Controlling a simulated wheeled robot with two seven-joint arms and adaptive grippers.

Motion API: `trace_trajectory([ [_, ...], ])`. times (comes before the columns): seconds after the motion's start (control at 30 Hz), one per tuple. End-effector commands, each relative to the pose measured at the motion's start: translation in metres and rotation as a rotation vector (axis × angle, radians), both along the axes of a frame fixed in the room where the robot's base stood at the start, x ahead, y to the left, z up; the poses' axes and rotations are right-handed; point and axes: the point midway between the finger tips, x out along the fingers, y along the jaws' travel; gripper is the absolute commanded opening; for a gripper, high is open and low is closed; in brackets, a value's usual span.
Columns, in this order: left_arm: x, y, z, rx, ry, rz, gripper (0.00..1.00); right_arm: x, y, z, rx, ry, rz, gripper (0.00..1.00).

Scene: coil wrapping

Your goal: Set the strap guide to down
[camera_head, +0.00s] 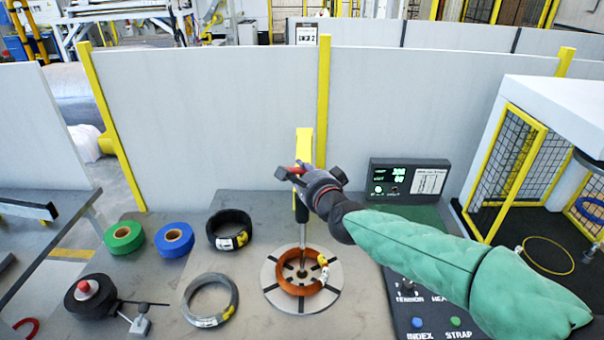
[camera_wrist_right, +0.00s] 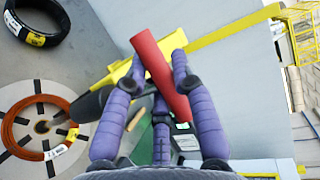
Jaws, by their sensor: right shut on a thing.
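A yellow upright post (camera_head: 304,143) with a dark lower part stands behind the round slotted plate (camera_head: 272,297). A red bar (camera_wrist_right: 158,72), which looks like the strap guide's handle, is at this post; only a small piece of it shows in the head view (camera_head: 297,170). My right gripper (camera_head: 293,173) is shut on the red bar, high above the plate. In the right wrist view its purple fingers (camera_wrist_right: 160,68) are on either side of the bar, which slants between them. A copper-orange coil (camera_head: 283,286) lies on the plate around a thin upright rod. My left gripper is not in view.
A black coil (camera_head: 229,221), a grey coil (camera_head: 192,313), green tape (camera_head: 124,238) and blue tape (camera_head: 174,240) lie left of the plate. A display box (camera_head: 409,177) stands behind my right arm. A control panel (camera_head: 400,308) with buttons is partly under that arm.

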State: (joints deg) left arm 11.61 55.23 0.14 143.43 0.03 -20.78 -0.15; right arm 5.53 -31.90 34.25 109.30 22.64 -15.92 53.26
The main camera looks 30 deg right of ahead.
Motion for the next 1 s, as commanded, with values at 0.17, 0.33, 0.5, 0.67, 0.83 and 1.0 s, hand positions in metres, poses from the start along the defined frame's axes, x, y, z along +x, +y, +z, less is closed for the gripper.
trace_trajectory([
  [0.17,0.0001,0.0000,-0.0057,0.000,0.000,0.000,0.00,0.0001,0.0003,-0.0053,0.001,0.000,0.001,0.00],
  [0.33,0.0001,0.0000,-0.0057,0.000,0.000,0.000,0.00,0.0001,0.0003,-0.0051,0.001,0.000,0.001,0.00],
  [0.5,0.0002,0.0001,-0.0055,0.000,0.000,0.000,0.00,0.0001,0.0003,-0.0049,0.001,-0.001,0.001,0.00],
  [0.67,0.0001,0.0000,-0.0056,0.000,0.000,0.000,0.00,0.0000,0.0002,-0.0049,0.001,-0.001,0.000,0.51],
  [0.83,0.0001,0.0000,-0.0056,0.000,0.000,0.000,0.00,0.0000,0.0001,-0.0049,0.000,-0.001,0.000,0.51],
  [1.0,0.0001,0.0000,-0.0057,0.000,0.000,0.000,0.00,-0.0017,0.0002,-0.0044,0.000,-0.001,0.000,0.51],
])
